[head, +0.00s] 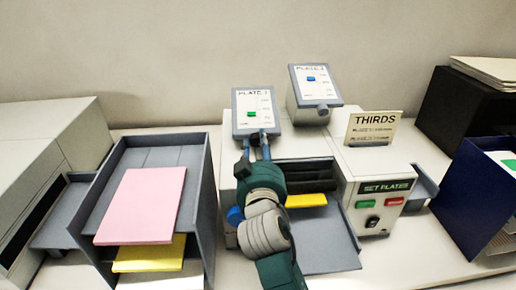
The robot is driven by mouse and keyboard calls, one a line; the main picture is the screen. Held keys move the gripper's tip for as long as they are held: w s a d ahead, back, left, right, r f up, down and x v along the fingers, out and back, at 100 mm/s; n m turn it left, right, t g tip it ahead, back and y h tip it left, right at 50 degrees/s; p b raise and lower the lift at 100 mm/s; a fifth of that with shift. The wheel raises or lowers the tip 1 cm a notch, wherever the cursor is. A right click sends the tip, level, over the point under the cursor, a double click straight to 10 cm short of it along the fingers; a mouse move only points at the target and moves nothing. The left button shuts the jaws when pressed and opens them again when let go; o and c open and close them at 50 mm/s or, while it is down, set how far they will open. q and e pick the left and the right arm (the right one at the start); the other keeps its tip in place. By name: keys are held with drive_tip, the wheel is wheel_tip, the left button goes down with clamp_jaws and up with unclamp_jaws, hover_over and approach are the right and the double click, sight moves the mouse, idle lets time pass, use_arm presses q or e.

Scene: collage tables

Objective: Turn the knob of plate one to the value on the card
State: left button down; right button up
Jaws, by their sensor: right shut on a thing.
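The plate one panel (252,107) is a grey box with a white scale face and a green marker (253,114), partway down the scale. My right gripper (262,137) reaches up from below, shut at the panel's lower edge, where its fingers hide the knob they hold. The card (373,128) stands upright on the machine to the right. It reads THIRDS in large letters, with smaller lines under it too blurred to read surely. The plate two panel (311,76) has a blue marker and a small knob (323,108) at its lower edge. My left gripper is out of view.
A control box (378,187) labelled SET PLATES has green and red buttons and a black switch. A grey tray (207,190) with pink and yellow sheets stands left. A dark blue bin (478,195) is at right. My right forearm covers part of the machine's front.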

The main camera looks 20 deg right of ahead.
drive_tip(key=shift+f+m, duration=0.1)
drive_tip(key=shift+m, duration=0.2)
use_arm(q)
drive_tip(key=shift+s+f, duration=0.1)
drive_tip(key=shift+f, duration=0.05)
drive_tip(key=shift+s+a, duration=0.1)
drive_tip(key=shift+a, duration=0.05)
use_arm(e)
drive_tip(key=o, duration=1.1)
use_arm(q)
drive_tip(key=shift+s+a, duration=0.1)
use_arm(e)
drive_tip(key=shift+w, duration=0.1)
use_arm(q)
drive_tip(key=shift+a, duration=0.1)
